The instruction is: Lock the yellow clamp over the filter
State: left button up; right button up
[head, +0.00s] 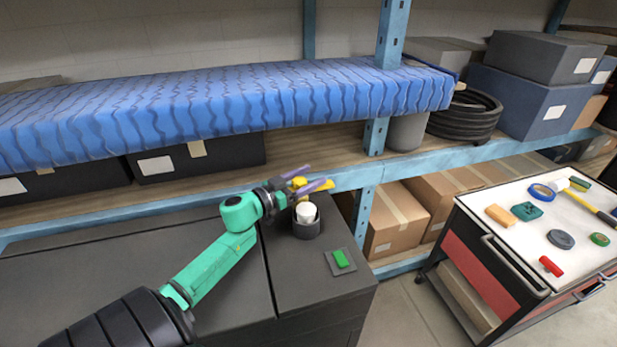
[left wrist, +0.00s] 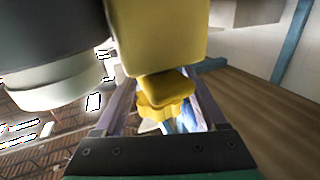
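The yellow clamp (head: 318,186) is above the white filter (head: 305,211), which sits in a dark round holder (head: 306,229). My left gripper (head: 301,182) has its purple fingers apart on either side of part of the clamp. In the left wrist view, the clamp's broad yellow body (left wrist: 160,35) fills the top centre, and a lobed yellow knob (left wrist: 166,110) lies between the fingers of my left gripper (left wrist: 163,92). Gaps seem to show beside the knob; contact is unclear. The pale filter (left wrist: 60,88) and dark holder (left wrist: 45,35) are at the left. My right gripper is not visible.
A green block (head: 342,258) sits on a grey pad on the dark cabinet (head: 315,275). A shelf with a blue cover (head: 240,100) stands close behind. A white-topped cart (head: 525,240) with several small items stands at the right, with floor between.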

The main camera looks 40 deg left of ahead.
pick_arm(q)
grip_shut()
dwell(1.2)
